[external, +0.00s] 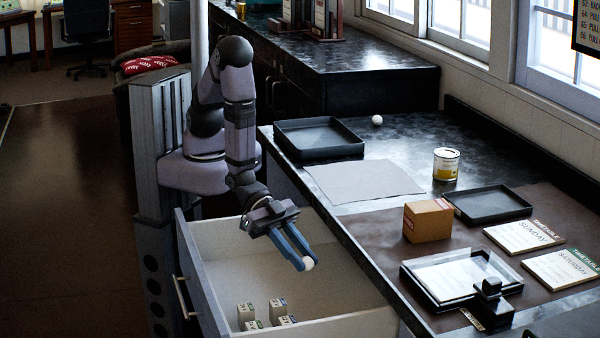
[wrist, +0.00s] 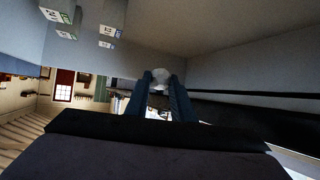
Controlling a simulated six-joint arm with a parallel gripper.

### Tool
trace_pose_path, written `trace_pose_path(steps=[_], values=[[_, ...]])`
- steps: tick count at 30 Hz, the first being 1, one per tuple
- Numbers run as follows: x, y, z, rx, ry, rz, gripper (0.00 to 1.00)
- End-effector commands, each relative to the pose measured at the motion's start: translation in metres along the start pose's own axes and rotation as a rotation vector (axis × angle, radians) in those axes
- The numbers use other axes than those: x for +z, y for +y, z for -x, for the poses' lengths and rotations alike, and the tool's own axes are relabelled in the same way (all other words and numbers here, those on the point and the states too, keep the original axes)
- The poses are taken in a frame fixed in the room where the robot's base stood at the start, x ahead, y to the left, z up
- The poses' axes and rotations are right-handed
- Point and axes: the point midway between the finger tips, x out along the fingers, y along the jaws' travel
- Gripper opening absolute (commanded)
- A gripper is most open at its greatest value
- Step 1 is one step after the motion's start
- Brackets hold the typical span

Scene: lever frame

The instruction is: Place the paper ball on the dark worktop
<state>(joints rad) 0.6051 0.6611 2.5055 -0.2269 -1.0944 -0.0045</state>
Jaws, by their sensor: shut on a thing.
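The white paper ball (external: 308,264) is between the blue fingertips of my gripper (external: 302,260), which is shut on it. In the wrist view the ball (wrist: 161,74) shows between the tips of my gripper (wrist: 160,80). My gripper is over the open drawer (external: 240,243), near the worktop's left edge. The dark worktop (external: 398,150) lies to the right of the drawer. A second small white ball (external: 377,120) rests on it towards the back.
Several small labelled boxes (external: 248,313) stand in the drawer. On the worktop are a black tray (external: 318,138), a grey sheet (external: 364,181), a can (external: 446,164), a cardboard box (external: 428,220) and timetable booklets (external: 522,235). Bare worktop shows around the can.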

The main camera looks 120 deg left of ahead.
Motion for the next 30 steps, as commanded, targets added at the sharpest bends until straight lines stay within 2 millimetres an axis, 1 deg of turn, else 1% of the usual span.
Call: trace_pose_path(steps=[5, 7, 8, 9, 11, 12, 14, 16, 17, 18, 20, 21, 23, 24, 26, 27, 29, 30], values=[[-0.041, -0.010, -0.006, -0.053, 0.010, 0.033, 0.02], [-0.064, -0.017, -0.009, -0.084, 0.011, 0.053, 0.02], [-0.074, -0.022, -0.011, -0.100, 0.011, 0.060, 0.02], [-0.089, -0.027, -0.012, -0.119, 0.012, 0.072, 0.02], [-0.112, -0.037, -0.014, -0.149, 0.012, 0.088, 0.02], [-0.128, -0.044, -0.014, -0.167, 0.012, 0.099, 0.02], [-0.150, -0.056, -0.015, -0.194, 0.011, 0.113, 0.02], [-0.173, -0.073, -0.014, -0.227, 0.009, 0.131, 0.02], [-0.180, -0.083, -0.015, -0.245, 0.007, 0.140, 0.02], [-0.191, -0.095, -0.014, -0.266, 0.007, 0.152, 0.02], [-0.199, -0.120, -0.015, -0.310, 0.004, 0.175, 0.02], [-0.199, -0.138, -0.016, -0.344, 0.000, 0.192, 0.02], [-0.199, -0.166, -0.016, -0.395, -0.002, 0.218, 0.02], [-0.199, -0.185, -0.015, -0.430, -0.001, 0.238, 0.02], [-0.198, -0.214, -0.012, -0.484, -0.002, 0.266, 0.02], [-0.197, -0.233, -0.009, -0.520, -0.001, 0.286, 0.02], [-0.195, -0.262, -0.004, -0.574, -0.001, 0.316, 0.02], [-0.193, -0.282, 0.000, -0.610, -0.002, 0.335, 0.02]])
